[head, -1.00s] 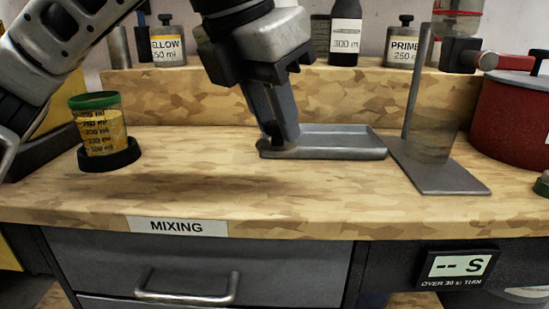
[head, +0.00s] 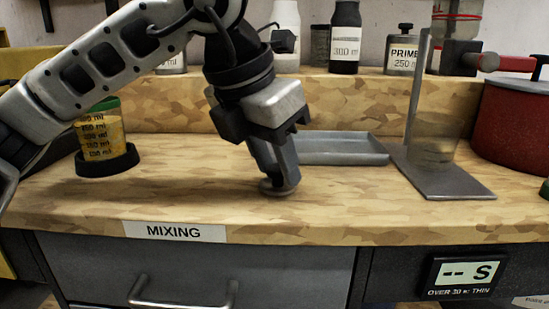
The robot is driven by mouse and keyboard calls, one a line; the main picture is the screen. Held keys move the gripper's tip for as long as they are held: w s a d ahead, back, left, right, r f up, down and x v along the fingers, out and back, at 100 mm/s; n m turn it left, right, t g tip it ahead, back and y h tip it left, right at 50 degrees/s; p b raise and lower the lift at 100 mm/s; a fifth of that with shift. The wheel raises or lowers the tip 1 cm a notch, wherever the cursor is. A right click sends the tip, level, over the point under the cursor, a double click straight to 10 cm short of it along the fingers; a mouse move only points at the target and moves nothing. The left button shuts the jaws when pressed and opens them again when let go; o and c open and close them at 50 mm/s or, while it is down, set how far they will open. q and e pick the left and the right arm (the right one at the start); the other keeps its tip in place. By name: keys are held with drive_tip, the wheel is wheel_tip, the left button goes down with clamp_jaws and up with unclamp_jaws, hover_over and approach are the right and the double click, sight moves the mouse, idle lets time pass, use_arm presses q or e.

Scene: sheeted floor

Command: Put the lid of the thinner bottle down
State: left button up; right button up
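My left gripper (head: 279,180) points down over the middle of the bench, in front of the shallow metal tray. Its fingers look closed on a small round brownish-grey lid (head: 280,189). The lid is at or just above the wooden bench top (head: 340,200); I cannot tell whether it touches. A white bottle (head: 286,22) stands on the back shelf, partly hidden by my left arm; its label is not readable, so I cannot tell if it is the thinner bottle. My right gripper is not in view.
The tray (head: 340,148) lies behind the gripper. A metal stand with a clear cup (head: 436,150) is to the right, beside a red pot (head: 510,120). A green-rimmed yellow measuring cup (head: 103,135) stands left on a black base. The front strip of bench is clear.

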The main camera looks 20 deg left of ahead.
use_arm(q)
drive_tip(key=shift+o, duration=0.6)
drive_tip(key=shift+r, duration=0.15)
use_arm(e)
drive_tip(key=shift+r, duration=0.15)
use_arm(q)
drive_tip(key=shift+r+p, duration=0.3)
drive_tip(key=p+v, duration=0.2)
drive_tip(key=v, duration=0.9)
drive_tip(key=shift+s+r, duration=0.25)
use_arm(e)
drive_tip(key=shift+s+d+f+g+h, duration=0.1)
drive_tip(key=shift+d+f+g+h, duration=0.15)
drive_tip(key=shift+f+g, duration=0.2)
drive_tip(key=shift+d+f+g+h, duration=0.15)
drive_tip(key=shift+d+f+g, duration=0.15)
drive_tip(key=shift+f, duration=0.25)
use_arm(q)
drive_tip(key=shift+p, duration=0.35)
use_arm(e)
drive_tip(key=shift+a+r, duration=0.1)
